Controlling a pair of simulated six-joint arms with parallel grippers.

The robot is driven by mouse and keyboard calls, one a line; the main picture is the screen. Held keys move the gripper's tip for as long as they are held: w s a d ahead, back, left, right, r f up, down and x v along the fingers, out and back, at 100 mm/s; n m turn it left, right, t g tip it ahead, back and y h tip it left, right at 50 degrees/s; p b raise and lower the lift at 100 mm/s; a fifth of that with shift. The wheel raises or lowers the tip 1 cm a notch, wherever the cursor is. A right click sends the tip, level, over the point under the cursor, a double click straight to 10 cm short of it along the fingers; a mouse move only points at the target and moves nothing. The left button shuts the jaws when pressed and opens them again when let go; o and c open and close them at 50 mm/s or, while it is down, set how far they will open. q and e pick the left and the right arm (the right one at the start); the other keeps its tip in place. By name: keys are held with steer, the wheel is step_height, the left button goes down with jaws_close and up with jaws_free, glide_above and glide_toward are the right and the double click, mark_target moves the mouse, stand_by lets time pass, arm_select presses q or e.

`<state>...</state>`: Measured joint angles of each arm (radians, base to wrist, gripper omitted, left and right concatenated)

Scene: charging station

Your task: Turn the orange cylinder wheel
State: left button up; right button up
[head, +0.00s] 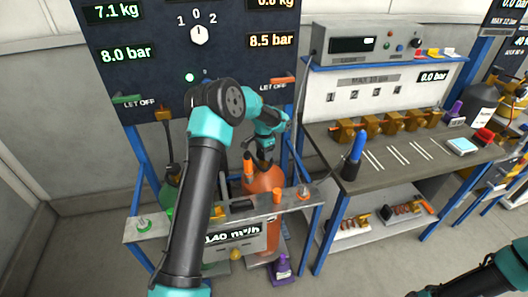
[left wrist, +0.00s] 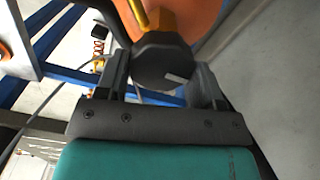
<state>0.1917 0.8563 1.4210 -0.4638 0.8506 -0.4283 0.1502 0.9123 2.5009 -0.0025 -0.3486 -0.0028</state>
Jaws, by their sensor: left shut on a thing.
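The orange cylinder (head: 263,188) stands in the station frame under the dark display panel. Its wheel is a dark, many-sided knob (left wrist: 163,62) on a brass valve, in front of the orange cylinder body (left wrist: 198,20) in the left wrist view. My left gripper (left wrist: 162,80) has one finger on each side of the knob and is shut on it. In the head view my left gripper (head: 264,158) is at the top of the cylinder, small and partly hidden, and the wheel is hard to make out. My right gripper is out of view; only part of that arm shows at bottom right.
A grey shelf (head: 150,229) with small fittings and a flow display stands in front of the cylinder. A green cylinder (head: 170,195) is to its left, partly behind my arm. A workbench (head: 385,165) with a blue bottle (head: 354,158) and brass valves is to the right.

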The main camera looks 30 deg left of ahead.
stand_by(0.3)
arm_select(q)
steer(key=o, duration=0.9)
step_height(320, 180, up, 18)
steer(key=shift+f, duration=0.25)
stand_by(0.4)
